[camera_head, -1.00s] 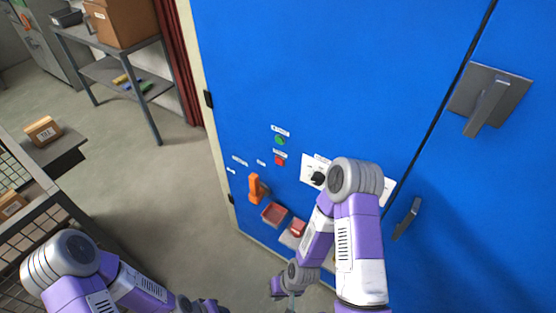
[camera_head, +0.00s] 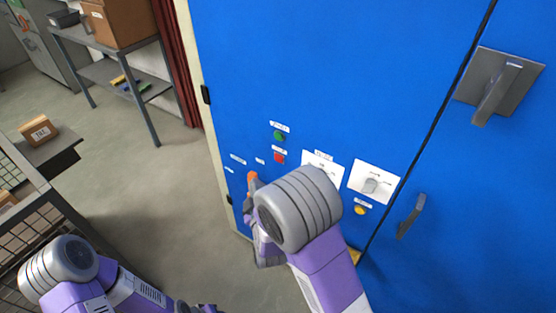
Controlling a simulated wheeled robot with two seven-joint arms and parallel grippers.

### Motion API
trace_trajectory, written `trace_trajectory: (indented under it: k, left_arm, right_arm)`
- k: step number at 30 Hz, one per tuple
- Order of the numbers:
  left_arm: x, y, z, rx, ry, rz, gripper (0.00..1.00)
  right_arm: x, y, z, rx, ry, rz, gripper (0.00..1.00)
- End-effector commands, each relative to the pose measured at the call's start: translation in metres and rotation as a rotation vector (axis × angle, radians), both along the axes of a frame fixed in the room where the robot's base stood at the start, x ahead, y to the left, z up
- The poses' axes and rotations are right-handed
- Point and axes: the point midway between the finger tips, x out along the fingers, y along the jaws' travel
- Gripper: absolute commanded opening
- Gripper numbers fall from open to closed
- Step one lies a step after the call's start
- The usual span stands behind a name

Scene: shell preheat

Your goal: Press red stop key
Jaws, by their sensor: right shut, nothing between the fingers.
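The red stop key (camera_head: 279,157) is a small red button on the blue cabinet front, under a white label and below a green button (camera_head: 279,135). It is in plain view and nothing touches it. My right gripper (camera_head: 250,212) is below and left of the key, apart from it, beside the orange lever (camera_head: 252,181). It is shut and empty, and partly hidden by my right arm's large grey joint. Only a bit of my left gripper (camera_head: 203,307) shows at the bottom edge, and its fingers cannot be made out.
Right of the key, a white plate with a grey knob (camera_head: 370,186) and a yellow button (camera_head: 361,210) sit on the cabinet (camera_head: 330,70). Door handles (camera_head: 495,90) are further right. A shelf (camera_head: 100,70) stands back left, and a wire-sided table is at left.

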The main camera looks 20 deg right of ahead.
Motion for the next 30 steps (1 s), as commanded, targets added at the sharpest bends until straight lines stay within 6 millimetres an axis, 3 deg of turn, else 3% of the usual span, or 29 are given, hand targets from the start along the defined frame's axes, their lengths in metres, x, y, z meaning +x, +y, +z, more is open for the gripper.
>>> trace_trajectory:
  k: [11,24,30]
  left_arm:
    - [0.0,0.0,0.001,0.0,0.0,0.0,0.43]
    - [0.0,0.0,0.007,0.0,0.0,0.0,0.43]
    - [0.0,0.0,0.004,0.0,0.0,0.0,0.43]
  right_arm:
    - [0.005,-0.007,-0.001,0.003,0.003,-0.003,0.0]
    - [0.041,-0.054,-0.002,0.003,0.003,-0.003,0.0]
    - [0.051,-0.066,-0.002,0.005,0.004,-0.001,0.0]
